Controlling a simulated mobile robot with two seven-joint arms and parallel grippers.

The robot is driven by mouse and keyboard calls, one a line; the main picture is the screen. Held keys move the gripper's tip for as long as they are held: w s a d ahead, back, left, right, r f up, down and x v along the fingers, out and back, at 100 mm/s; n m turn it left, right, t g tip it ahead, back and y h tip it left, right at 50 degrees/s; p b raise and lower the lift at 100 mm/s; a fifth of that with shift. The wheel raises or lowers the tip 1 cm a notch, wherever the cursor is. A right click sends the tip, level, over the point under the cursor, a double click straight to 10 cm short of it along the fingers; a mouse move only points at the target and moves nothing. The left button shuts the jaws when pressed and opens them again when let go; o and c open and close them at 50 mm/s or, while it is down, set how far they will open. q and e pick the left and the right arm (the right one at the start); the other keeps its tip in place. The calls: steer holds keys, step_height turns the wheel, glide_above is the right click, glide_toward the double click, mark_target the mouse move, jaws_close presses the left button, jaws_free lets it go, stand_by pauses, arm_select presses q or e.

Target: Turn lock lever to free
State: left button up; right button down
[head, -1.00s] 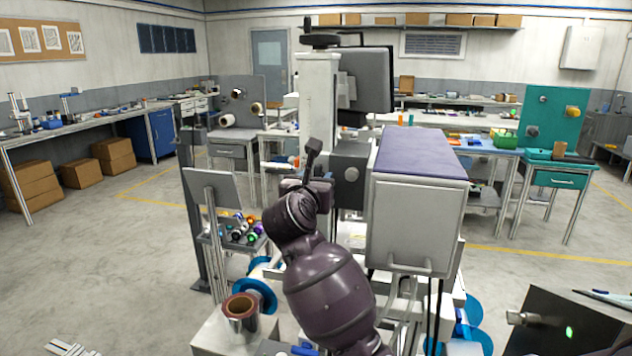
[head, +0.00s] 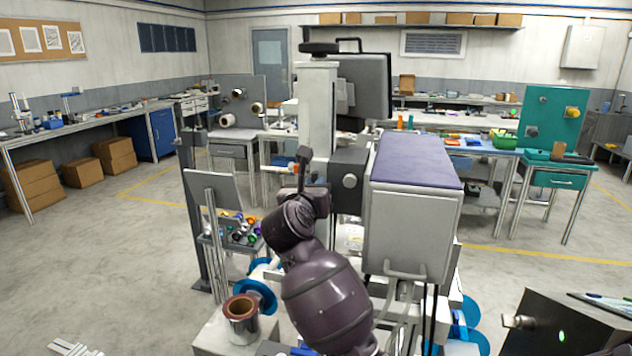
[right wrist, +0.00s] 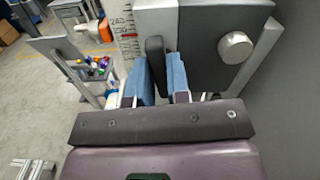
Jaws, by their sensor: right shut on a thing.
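The black lock lever (right wrist: 155,62) stands nearly upright in the right wrist view, beside the dark block (right wrist: 205,45) with a round silver knob. My right gripper (right wrist: 162,82) is shut on the lever, with blue pads on either side of it. In the head view the lever (head: 304,160) rises above my right wrist, left of the dark block (head: 349,180) on the pale column (head: 318,110). The fingers' grip is mostly hidden there by my arm. The lever's lower end and pivot are hidden. My left gripper is not in view.
A grey box with a purple top (head: 415,160) is right of the dark block, close to my arm. A copper-coloured roll (head: 240,308) stands at the front left.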

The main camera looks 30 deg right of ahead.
arm_select(q)
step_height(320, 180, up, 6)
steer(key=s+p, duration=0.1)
steer(key=p, duration=0.5)
steer(key=shift+p, duration=0.4)
arm_select(e)
steer(key=shift+w+a+f+n, duration=0.1)
steer(key=shift+f+n, duration=0.05)
steer(key=shift+n, duration=2.6)
steer(key=shift+w+a+f+n, duration=0.1)
steer(key=shift+n, duration=2.6)
steer(key=shift+w+f+n, duration=0.1)
steer(key=shift+f+n, duration=0.05)
steer(key=shift+n, duration=2.6)
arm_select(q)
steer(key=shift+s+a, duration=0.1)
arm_select(e)
steer(key=c, duration=1.1)
jaws_free()
steer(key=shift+s+a, duration=0.1)
arm_select(q)
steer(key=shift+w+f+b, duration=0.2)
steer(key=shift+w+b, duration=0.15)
steer(key=shift+b, duration=0.45)
arm_select(e)
steer(key=v, duration=1)
steer(key=shift+s+a, duration=0.15)
steer(key=shift+s, duration=0.1)
